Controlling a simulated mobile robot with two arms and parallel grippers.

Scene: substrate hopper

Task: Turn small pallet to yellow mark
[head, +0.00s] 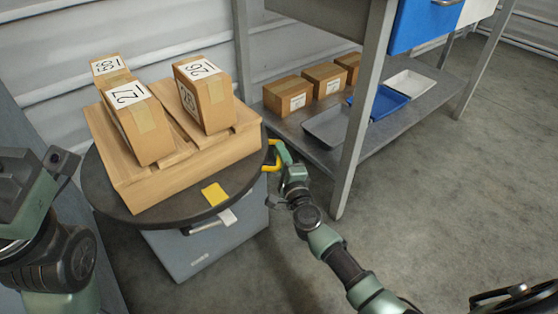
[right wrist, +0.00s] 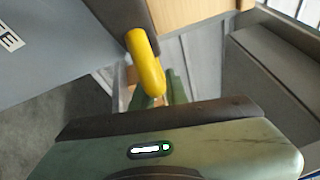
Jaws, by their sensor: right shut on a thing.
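The small pallet (head: 190,168) is light wood and lies on a dark round turntable (head: 113,196), set at an angle. Several cardboard boxes stand on it, among them a front box (head: 150,133) and a right box (head: 219,103). A yellow mark (head: 214,194) lies on the turntable near its front rim, apart from the pallet's front right side. A yellow handle (head: 271,158) sticks out at the turntable's right rim and shows close up in the right wrist view (right wrist: 146,65). My right gripper (head: 277,154) is shut on this handle. My left arm is at the left edge; its fingers are not seen.
A grey cabinet (head: 205,248) stands under the turntable, with a white tab (head: 227,217) at its front. To the right, a metal shelf (head: 400,125) holds cartons (head: 288,96) and blue and grey trays (head: 378,103); its leg (head: 352,150) stands near my right arm.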

